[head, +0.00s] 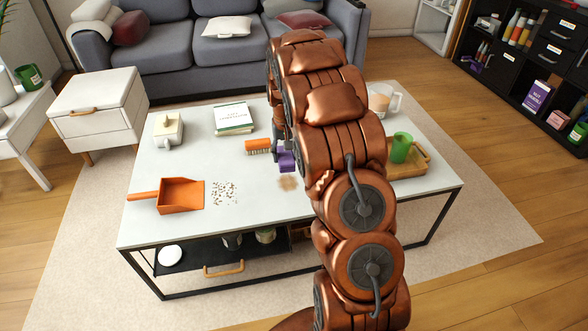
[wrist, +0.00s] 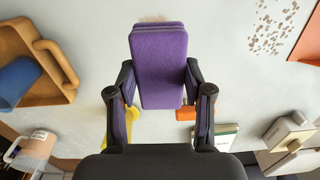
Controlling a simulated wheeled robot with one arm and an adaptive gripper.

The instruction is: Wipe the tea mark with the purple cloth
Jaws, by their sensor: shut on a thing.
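The purple cloth (head: 286,160) is a folded block held at the middle of the low white table. In the wrist view the cloth (wrist: 160,62) sits between the two fingers of my gripper (wrist: 158,82), which is shut on it. The tea mark (head: 289,183) is a faint brown stain on the table, just on the near side of the cloth. In the wrist view a sliver of the mark (wrist: 153,19) shows past the cloth's far end; the rest is hidden there. I cannot tell whether the cloth touches the table. My arm hides most of the gripper in the head view.
An orange brush (head: 258,146) lies left of the cloth. An orange dustpan (head: 180,195) and dark crumbs (head: 224,192) lie farther left. A wooden tray (head: 418,156) with a green cup (head: 401,147) is at right.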

